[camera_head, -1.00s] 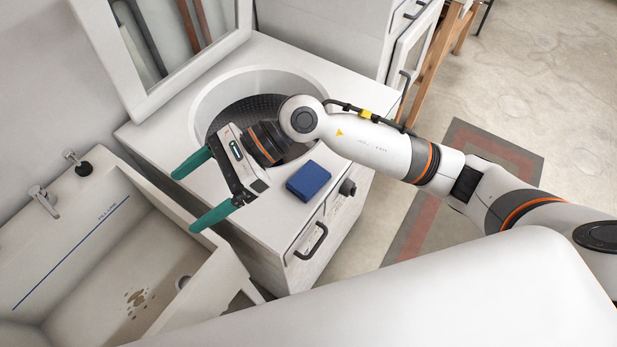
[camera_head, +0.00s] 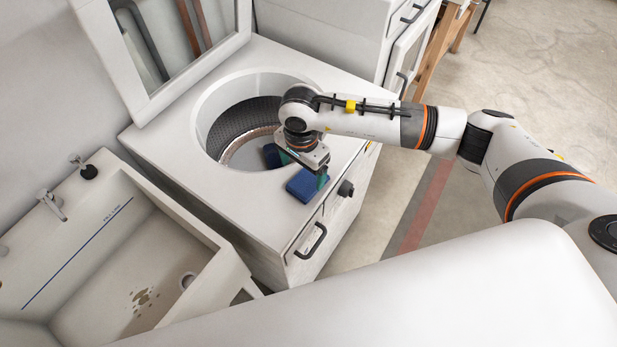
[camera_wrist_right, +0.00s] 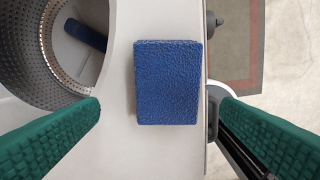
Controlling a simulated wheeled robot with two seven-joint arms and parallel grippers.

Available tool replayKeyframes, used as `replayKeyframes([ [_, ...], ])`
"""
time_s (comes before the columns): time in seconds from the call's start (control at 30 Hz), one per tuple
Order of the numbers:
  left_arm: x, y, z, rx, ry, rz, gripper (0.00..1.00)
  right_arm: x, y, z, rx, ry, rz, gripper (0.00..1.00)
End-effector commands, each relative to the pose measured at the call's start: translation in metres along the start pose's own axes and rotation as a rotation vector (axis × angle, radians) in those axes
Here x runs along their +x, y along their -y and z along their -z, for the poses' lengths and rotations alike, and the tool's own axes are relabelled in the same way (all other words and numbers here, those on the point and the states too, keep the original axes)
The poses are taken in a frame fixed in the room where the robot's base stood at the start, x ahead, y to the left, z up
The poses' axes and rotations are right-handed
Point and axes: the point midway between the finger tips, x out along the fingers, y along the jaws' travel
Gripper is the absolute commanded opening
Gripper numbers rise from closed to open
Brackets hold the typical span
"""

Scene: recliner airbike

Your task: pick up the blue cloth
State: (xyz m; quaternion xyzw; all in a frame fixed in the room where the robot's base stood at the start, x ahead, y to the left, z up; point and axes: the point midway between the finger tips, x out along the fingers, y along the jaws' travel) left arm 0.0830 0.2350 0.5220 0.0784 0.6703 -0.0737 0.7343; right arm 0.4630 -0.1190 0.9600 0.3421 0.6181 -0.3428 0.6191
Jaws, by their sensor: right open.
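The blue cloth (camera_head: 302,189) is a folded, thick rectangular pad lying flat on the white top of the washer, close to its front edge. In the right wrist view it (camera_wrist_right: 168,82) sits between the two green fingers, a little above their tips in the picture. My right gripper (camera_head: 303,171) points down over the cloth, open and empty, its fingers apart from the cloth on both sides. It partly hides the cloth in the head view. My left gripper is not in view.
The washer's open drum (camera_head: 240,130) lies just left of the cloth, with another dark blue item (camera_wrist_right: 86,34) inside. A black knob (camera_head: 346,188) and handle (camera_head: 311,241) stick out from the front. A white sink (camera_head: 120,250) stands at the left.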

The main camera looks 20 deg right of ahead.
Motion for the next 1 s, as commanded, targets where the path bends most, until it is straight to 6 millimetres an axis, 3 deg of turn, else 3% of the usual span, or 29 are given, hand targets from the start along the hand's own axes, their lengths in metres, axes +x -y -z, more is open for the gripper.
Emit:
replayKeyframes([
  [0.23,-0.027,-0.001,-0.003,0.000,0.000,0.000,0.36,0.028,0.009,-0.003,0.002,-0.004,0.006,0.87],
  [0.4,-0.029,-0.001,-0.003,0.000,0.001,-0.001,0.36,0.049,0.008,-0.003,0.001,-0.003,0.002,0.87],
  [0.63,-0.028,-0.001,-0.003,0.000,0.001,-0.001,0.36,0.052,0.007,-0.003,0.000,-0.002,0.000,0.87],
  [0.67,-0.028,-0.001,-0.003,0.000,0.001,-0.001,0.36,0.052,0.007,-0.003,0.000,-0.002,0.000,0.86],
  [0.93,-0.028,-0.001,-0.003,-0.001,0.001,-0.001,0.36,0.051,0.007,-0.004,0.001,-0.002,0.000,0.41],
  [1.0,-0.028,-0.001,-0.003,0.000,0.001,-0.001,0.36,0.051,0.007,-0.004,0.001,-0.002,0.000,0.39],
])
